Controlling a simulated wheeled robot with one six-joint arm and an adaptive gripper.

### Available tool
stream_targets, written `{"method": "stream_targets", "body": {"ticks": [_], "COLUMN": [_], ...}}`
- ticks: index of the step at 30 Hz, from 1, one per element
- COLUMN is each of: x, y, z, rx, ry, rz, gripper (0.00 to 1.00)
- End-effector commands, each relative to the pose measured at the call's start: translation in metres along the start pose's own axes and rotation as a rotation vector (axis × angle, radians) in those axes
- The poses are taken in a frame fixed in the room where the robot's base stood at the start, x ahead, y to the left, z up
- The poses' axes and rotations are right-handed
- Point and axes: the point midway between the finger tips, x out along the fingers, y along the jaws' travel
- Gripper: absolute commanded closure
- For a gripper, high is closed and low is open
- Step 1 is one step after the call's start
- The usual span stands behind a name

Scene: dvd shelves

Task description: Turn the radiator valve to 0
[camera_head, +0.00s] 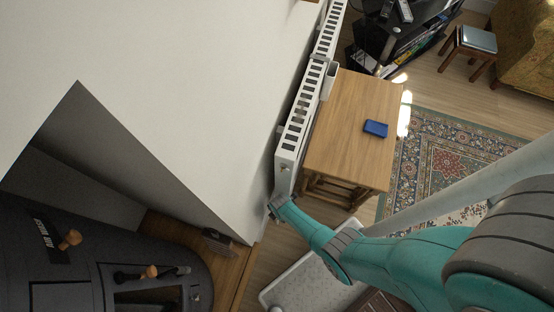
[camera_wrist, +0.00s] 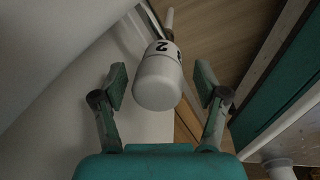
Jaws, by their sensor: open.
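The radiator valve (camera_wrist: 158,80) is a white rounded knob in the wrist view, with a black "2" on its upper band and part of another mark at the band's right. My gripper (camera_wrist: 162,84) is open, one finger on each side of the knob, with a visible gap on both sides. In the head view my gripper (camera_head: 278,204) is at the near lower end of the white radiator (camera_head: 291,145). The valve cannot be made out there.
A wooden table (camera_head: 350,110) with a blue box (camera_head: 375,128) stands right beside the radiator. The wall (camera_head: 190,90) is close on the left. A dark stove (camera_head: 60,270) is at lower left, and a pale panel (camera_head: 300,285) lies below my arm.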

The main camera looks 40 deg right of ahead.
Motion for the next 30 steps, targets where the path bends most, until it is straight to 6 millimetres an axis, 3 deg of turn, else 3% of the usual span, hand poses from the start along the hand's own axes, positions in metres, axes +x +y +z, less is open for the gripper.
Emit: {"method": "stream_targets", "body": {"ticks": [14,15,22,30], "x": [0.0058,0.0058,0.0058,0.0058], "y": [-0.0004,-0.0005,-0.0005,-0.0004], "z": [-0.0001,-0.0001,-0.0001,-0.0002], "rx": [0.000,0.000,0.000,0.017], "ry": [0.000,0.000,0.000,-0.002], "rz": [0.000,0.000,0.000,0.000], "gripper": [0.27,0.30,0.87,0.88]}}
